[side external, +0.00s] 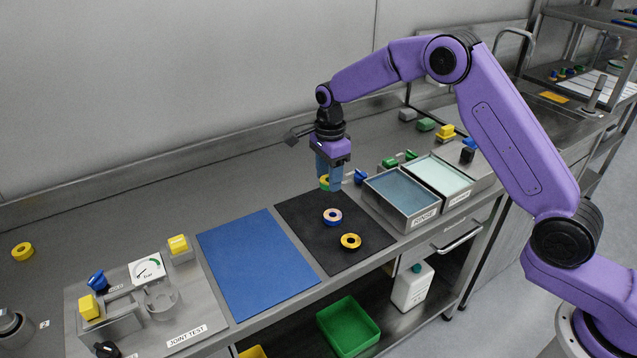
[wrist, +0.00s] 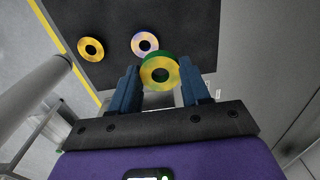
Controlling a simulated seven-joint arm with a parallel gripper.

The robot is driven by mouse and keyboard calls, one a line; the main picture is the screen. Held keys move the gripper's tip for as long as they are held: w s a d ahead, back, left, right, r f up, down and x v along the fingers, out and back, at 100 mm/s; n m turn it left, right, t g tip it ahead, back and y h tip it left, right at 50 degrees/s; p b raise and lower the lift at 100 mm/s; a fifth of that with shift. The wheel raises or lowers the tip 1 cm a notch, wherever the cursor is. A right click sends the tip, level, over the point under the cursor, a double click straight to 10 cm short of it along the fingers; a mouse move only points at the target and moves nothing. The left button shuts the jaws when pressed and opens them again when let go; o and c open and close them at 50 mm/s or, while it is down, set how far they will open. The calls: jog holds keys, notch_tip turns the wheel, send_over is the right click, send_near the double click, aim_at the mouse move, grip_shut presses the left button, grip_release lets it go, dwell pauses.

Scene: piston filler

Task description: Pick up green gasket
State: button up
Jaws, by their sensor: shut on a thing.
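My gripper (side external: 329,175) is shut on a ring with a yellow face and a green outer edge, the green gasket (side external: 324,182). In the wrist view the green gasket (wrist: 160,58) sits between the blue fingers (wrist: 160,90) of my gripper, with its centre hole visible. The gripper is over the far part of the black mat (side external: 300,207); the exact height of the gasket above it is hard to tell. A ring with a blue edge and pinkish face (side external: 332,216) and a yellow ring with a dark hole (side external: 350,241) lie on the mat nearer the front.
The rinse tray (side external: 385,212) and a second tray (side external: 438,187) stand right of the mat. A blue mat (side external: 257,262) and the joint test station (side external: 150,300) are to the left. Another yellow ring (side external: 22,251) lies far left. Green and blue parts stand behind the trays.

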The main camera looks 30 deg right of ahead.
jog(key=s+d+r, duration=0.2)
jog(key=s+r, duration=0.2)
jog(key=s, duration=0.4)
jog(key=d+f+m, duration=0.3)
jog(key=d+m, duration=0.1)
jog(key=d, duration=2.5)
jog(key=shift+w+a+f, duration=0.1)
jog(key=shift+a+f, duration=0.05)
jog(key=shift+f, duration=2.1)
jog(key=shift+w+a+f, duration=0.1)
jog(key=shift+a+f, duration=0.05)
jog(key=shift+f, duration=2.1)
jog(key=shift+r, duration=0.15)
jog(key=shift+r, duration=0.75)
jog(key=shift+f, duration=0.1)
jog(key=shift+f, duration=0.85)
jog(key=shift+r, duration=0.1)
